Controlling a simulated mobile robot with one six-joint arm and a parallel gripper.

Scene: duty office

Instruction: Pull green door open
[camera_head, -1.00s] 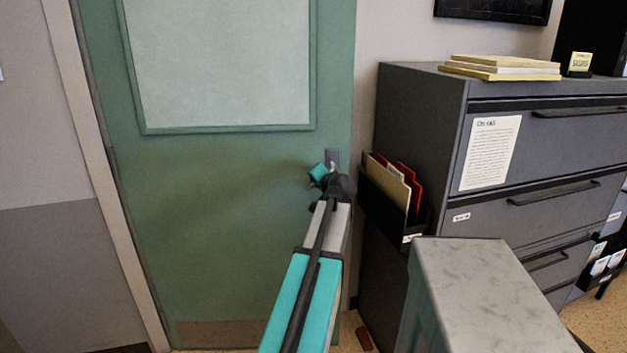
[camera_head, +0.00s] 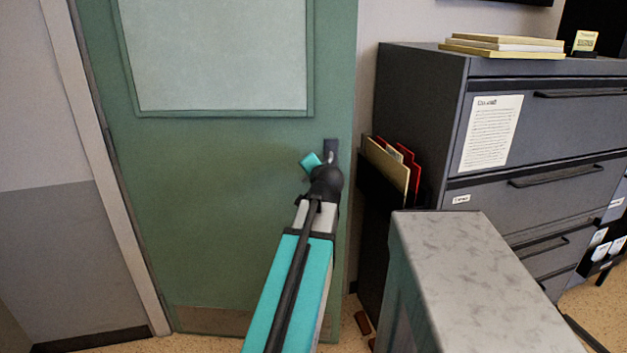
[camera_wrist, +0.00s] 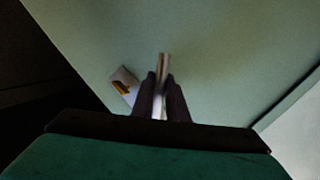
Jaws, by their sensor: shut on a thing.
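The green door (camera_head: 220,220) fills the left and middle of the head view, with a pale panel (camera_head: 220,55) in its upper part. Its bottom edge slopes down to the right; it looks slightly ajar, but the gap is hard to judge. The door's metal handle (camera_wrist: 164,66) sits between the dark fingers of my gripper (camera_wrist: 160,82) in the wrist view. My gripper is shut on it. In the head view, the handle's dark plate (camera_head: 330,150) shows near the door's right edge, just above my wrist, which hides most of the handle.
A dark grey filing cabinet (camera_head: 425,90) stands right of the door, with a folder holder (camera_head: 378,195) on its side. A grey marbled block (camera_head: 475,270) is in the right foreground. Speckled floor (camera_head: 225,345) shows below the door.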

